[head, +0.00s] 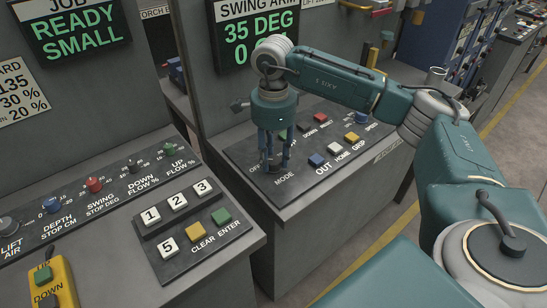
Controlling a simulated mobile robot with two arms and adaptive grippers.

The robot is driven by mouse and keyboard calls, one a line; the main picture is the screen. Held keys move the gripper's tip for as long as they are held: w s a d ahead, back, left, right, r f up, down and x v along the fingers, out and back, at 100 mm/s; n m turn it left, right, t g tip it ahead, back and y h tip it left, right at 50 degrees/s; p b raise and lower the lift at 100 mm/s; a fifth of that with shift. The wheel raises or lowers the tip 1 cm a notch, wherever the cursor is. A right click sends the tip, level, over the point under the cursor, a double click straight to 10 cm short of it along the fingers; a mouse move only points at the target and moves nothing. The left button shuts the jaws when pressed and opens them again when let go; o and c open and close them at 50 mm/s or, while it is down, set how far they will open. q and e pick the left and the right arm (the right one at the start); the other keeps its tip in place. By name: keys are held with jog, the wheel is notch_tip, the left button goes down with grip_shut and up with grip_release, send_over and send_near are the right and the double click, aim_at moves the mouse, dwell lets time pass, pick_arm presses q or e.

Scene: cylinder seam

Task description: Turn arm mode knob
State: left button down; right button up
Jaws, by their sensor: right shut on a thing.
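The arm mode knob (267,168) is a small dark knob above the label MODE on the sloped black panel in the middle of the head view. My right gripper (274,163) points down over it with its blue fingers on either side. The gripper is shut on the knob. The fingers hide most of the knob, so its pointer and setting cannot be read. My left gripper is not in view.
The panel (331,110) also carries coloured buttons right of the gripper. A SWING ARM display (248,35) stands behind. A keypad (190,225) and small coloured knobs sit at left front. A yellow pendant (55,283) is at bottom left.

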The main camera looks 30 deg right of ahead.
aim_at(273, 159)
jog(key=shift+r, duration=0.15)
jog(key=o, duration=1.2)
jog(key=shift+c, duration=0.2)
notch_tip(273, 159, up, 12)
